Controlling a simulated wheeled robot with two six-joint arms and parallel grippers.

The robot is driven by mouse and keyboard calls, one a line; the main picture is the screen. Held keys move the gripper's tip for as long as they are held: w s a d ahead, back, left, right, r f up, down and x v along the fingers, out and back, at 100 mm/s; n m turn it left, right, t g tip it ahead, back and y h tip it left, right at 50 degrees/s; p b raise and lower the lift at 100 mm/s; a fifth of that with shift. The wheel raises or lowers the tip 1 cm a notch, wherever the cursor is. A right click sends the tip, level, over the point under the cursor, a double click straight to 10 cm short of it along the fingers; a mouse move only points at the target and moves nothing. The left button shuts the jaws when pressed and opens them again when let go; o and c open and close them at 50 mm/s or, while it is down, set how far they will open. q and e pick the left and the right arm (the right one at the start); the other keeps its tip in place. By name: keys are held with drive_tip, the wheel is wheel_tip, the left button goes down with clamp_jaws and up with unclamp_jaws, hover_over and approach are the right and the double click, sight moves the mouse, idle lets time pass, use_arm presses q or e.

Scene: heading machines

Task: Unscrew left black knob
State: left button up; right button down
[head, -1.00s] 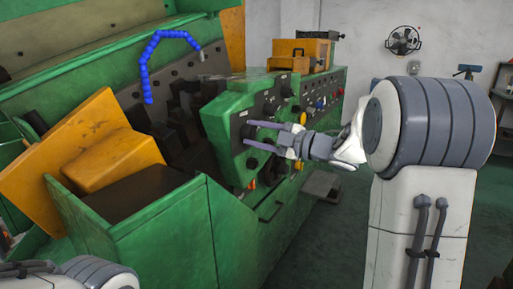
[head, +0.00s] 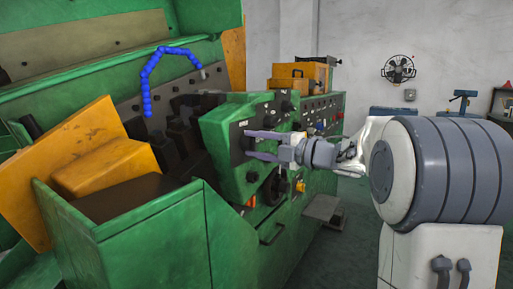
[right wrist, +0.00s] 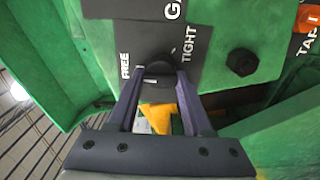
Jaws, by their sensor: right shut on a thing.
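A dark panel on the green machine (head: 222,133) carries black knobs. In the right wrist view, a round black knob (right wrist: 158,72) sits between the white words FREE and TIGHT. My right gripper (right wrist: 158,80) has its two grey fingers on either side of this knob and is shut on it. In the head view my right gripper (head: 247,144) reaches in from the right to the panel; the fingers largely hide the knob there. Another black knob (right wrist: 242,62) stands clear to the right in the right wrist view. My left gripper is not in view.
A black knob (head: 252,177) sits below the fingers in the head view. An orange part (right wrist: 307,18) shows at the wrist view's upper right. A yellow box (head: 300,75) stands on the machine. Open floor (head: 350,235) lies right of the machine.

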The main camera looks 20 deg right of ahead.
drive_tip(key=shift+c, duration=1.6)
unclamp_jaws()
drive_tip(key=v, duration=1)
drive_tip(key=shift+d, duration=0.2)
drive_tip(key=shift+s, duration=0.15)
